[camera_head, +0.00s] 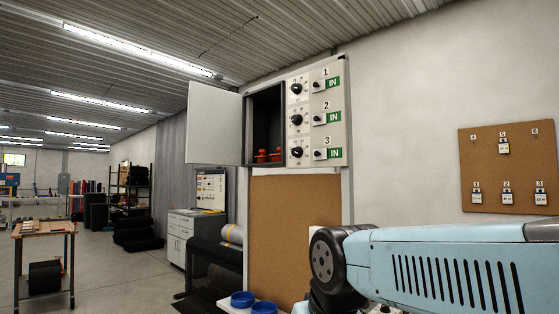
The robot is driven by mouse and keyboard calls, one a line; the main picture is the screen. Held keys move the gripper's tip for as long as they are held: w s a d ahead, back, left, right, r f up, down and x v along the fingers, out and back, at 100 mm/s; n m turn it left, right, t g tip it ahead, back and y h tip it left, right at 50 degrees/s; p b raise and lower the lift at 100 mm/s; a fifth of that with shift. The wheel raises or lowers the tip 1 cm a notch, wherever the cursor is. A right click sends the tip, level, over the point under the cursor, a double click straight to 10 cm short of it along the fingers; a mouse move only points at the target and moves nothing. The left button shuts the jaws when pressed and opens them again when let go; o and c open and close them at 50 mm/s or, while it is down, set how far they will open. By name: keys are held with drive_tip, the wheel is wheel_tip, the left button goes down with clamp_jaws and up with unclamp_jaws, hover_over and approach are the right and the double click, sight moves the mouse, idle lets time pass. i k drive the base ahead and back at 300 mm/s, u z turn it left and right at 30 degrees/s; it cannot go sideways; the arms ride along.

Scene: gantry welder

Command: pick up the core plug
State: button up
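Two small orange-red knobbed pieces, one on the left (262,156) and one on the right (276,156), stand side by side on the floor of an open dark wall cabinet (265,110). They look like plugs, but they are too small to tell for certain. Two round blue pieces, one on the left (242,299) and one on the right (264,307), sit low on a white ledge. I cannot tell which of these is the core plug. My arm reaches in from the right; my gripper is out of view.
The cabinet's white door (213,122) is swung open to the left. A control panel (318,113) with knobs and green IN labels adjoins the cabinet on the right. A brown board (290,230) is below. A cart (45,232) stands at far left, with open floor (120,275) between.

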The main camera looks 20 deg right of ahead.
sight(275, 157)
drive_tip(key=z, duration=0.3)
drive_tip(key=i, duration=1)
drive_tip(key=u, duration=0.45)
